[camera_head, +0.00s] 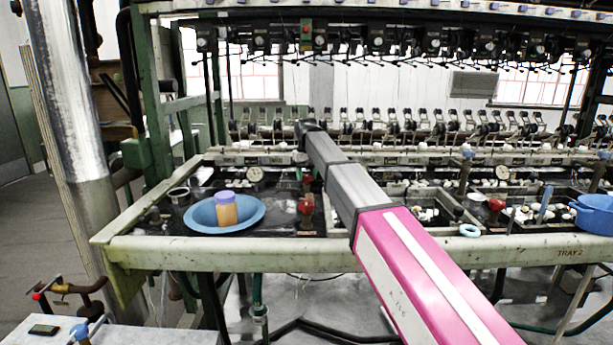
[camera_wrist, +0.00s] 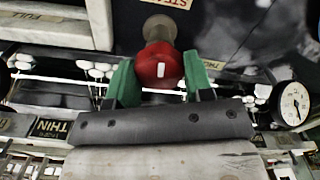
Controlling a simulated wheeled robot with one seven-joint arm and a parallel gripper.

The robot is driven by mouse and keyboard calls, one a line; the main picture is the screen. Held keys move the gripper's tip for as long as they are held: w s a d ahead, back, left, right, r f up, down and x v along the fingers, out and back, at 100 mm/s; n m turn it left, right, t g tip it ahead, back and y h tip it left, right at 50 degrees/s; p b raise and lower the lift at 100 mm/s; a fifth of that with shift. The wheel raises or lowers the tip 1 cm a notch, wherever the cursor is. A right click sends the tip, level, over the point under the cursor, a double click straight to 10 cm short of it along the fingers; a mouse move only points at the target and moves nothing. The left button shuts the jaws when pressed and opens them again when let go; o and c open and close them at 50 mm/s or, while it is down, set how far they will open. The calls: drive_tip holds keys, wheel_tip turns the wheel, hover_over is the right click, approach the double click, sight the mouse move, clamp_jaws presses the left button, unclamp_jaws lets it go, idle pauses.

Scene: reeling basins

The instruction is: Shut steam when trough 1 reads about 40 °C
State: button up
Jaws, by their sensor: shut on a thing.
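The red steam valve knob (camera_head: 306,208) stands at the right end of trough 1, near the front rail. In the wrist view the red knob (camera_wrist: 160,68), with a white mark on its face, sits between the green fingers of my gripper (camera_wrist: 159,78). The fingers are shut on it. In the head view my gripper (camera_head: 307,187) reaches down behind the knob and is small and partly hidden. A round white dial gauge (camera_head: 254,173) stands at the back of the trough; it also shows in the wrist view (camera_wrist: 295,103). Its reading is too small to tell.
Another red knob (camera_head: 496,205) and gauge (camera_head: 502,173) are at the right, near a blue pot (camera_head: 594,212). The front rail (camera_head: 200,253) runs below.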

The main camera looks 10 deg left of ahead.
sight(306, 175)
drive_tip(key=shift+m, duration=0.6)
drive_tip(key=o, duration=0.9)
wheel_tip(306, 175, up, 11)
drive_tip(key=shift+f, duration=0.1)
